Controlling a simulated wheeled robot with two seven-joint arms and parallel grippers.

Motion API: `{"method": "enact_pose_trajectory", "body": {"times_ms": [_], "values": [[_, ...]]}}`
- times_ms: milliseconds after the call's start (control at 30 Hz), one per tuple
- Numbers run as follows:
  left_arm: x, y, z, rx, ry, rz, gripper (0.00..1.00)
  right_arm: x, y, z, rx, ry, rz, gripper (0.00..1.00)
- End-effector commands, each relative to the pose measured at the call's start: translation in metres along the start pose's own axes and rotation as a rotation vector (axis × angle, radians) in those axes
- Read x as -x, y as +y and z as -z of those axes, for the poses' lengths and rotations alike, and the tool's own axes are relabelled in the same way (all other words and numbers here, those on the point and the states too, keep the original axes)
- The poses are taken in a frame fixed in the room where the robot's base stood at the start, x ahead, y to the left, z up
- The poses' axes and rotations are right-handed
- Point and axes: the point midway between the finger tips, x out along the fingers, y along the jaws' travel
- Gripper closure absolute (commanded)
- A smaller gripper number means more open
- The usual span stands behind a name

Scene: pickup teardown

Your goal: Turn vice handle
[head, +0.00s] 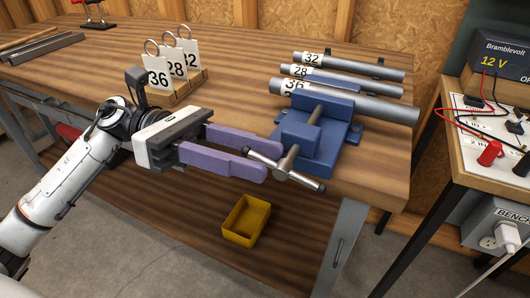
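A blue vice (318,135) is mounted at the front edge of the wooden bench. Its grey screw sticks out toward the front, with a metal handle bar (300,178) across it. The bar slants from upper left to lower right. My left gripper (268,161) comes in from the left with two purple fingers spread apart. The left end of the handle bar shows in the gap between the fingers near their tips. I cannot tell whether a finger touches it. My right gripper is not in view.
Pipes labelled 32, 28 and 36 (350,98) lie behind the vice. Numbered tags on rings (172,65) stand on a wooden rack at the back left. A yellow bin (246,221) sits below the bench edge. A table with a power supply (500,62) stands at right.

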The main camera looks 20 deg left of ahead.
Motion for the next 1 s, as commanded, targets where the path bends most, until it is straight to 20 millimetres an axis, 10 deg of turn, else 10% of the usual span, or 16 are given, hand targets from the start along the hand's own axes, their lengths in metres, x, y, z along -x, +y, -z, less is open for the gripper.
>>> {"method": "enact_pose_trajectory", "body": {"times_ms": [467,700,1000], "values": [[-0.02,0.0,0.0,0.002,-0.002,-0.001,0.63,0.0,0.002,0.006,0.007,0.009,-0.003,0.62],[-0.02,0.0,0.0,0.003,-0.002,0.0,1.0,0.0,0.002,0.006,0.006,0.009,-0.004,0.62],[-0.021,-0.002,-0.007,-0.009,0.146,-0.026,1.0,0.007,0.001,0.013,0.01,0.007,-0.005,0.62]]}}
